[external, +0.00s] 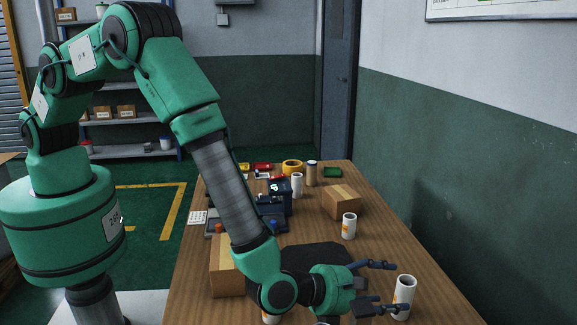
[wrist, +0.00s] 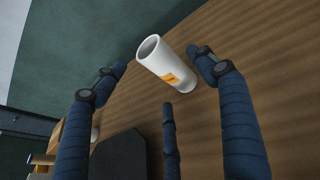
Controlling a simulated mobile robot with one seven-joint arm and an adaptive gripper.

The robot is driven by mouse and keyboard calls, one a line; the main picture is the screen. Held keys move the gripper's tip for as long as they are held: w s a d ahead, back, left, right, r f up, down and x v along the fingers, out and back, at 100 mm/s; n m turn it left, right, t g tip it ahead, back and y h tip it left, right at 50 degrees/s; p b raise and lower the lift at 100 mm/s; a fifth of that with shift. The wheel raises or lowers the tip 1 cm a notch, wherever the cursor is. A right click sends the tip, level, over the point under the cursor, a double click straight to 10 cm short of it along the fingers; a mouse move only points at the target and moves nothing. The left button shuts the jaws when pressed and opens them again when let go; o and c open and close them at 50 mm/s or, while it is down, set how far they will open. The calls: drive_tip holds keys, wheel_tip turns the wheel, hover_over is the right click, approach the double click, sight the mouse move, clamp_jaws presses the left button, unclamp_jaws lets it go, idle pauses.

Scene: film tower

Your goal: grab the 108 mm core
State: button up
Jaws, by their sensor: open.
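A white hollow core (external: 403,297) with an orange label stands upright near the right edge of the table. My gripper (external: 388,286) is open just left of it, its fingers spread and pointing toward it. In the wrist view, the same core (wrist: 166,64) lies ahead between the blue fingers (wrist: 160,78), with no clear grip on it. Other white cores stand farther back, one (external: 349,227) in front of a carton and one (external: 297,186) near the scale-like device. A tan core (external: 311,174) is behind. Size markings are too small to read.
A cardboard box (external: 341,202) stands mid-table, and another box (external: 225,275) is partly hidden behind my arm. A black mat (external: 318,256) lies beside my wrist. A yellow tape roll (external: 292,167) is at the far end. The table's right edge is close to the core.

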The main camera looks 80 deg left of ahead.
drive_tip(key=shift+w, duration=0.1)
drive_tip(key=shift+b+x, duration=0.45)
drive_tip(key=shift+x, duration=2.1)
drive_tip(key=shift+f, duration=0.15)
drive_tip(key=shift+d, duration=0.1)
drive_tip(key=c, duration=1.3)
